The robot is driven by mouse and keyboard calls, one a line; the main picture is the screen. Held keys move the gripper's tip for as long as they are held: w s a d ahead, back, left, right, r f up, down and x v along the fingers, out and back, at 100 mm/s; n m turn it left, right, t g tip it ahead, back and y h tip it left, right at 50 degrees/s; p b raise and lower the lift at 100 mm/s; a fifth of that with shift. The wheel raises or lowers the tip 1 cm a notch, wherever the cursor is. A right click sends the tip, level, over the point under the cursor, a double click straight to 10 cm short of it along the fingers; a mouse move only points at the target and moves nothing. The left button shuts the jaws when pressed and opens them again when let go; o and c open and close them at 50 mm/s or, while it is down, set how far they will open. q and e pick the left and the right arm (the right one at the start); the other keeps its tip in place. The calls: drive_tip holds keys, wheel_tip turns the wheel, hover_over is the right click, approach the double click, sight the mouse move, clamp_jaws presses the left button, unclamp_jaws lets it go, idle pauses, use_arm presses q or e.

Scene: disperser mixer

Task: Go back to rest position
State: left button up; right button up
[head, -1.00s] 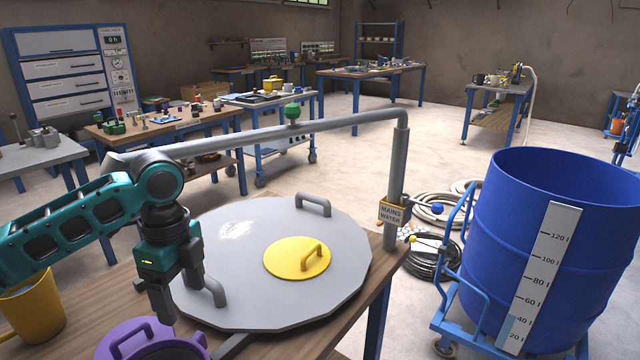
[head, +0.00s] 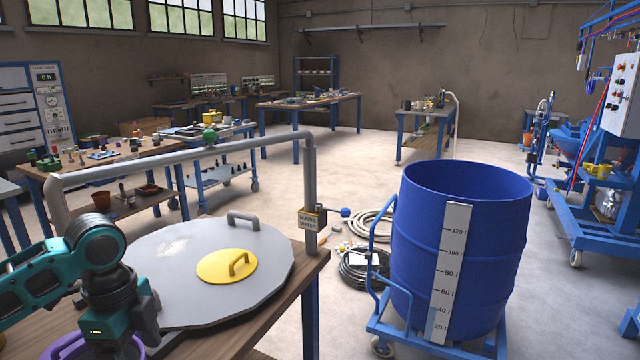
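My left gripper (head: 106,335) is at the bottom left, on the teal and black arm. Its fingertips run below the picture edge, so I cannot see whether it is open. A purple lid (head: 72,346) shows partly behind the gripper. My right gripper is not in view.
The lid lies on a wooden bench (head: 300,268) beneath a grey pipe marked MAINS WATER (head: 309,190). A blue drum (head: 480,260) with a litre scale stands on a cart at right. Hoses (head: 365,265) lie on the floor. A blue machine (head: 592,200) stands far right.

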use_arm(q)
drive_tip(key=d+f+n+t+h, duration=0.5)
drive_tip(key=d+f+n, duration=0.1)
drive_tip(key=d+f, duration=0.85)
drive_tip(key=s+a+f+n+t+y, duration=0.1)
drive_tip(key=s+a+f+n+t, duration=0.1)
drive_tip(key=s, duration=0.4)
drive_tip(key=s+a+f+n+t+y, duration=0.2)
drive_tip(key=s+a+f+n+t, duration=0.1)
drive_tip(key=s+f+n, duration=0.3)
drive_tip(key=shift+s+a+n+t, duration=0.15)
drive_tip(key=shift+s+n+t, duration=0.3)
drive_tip(key=shift+n, duration=0.35)
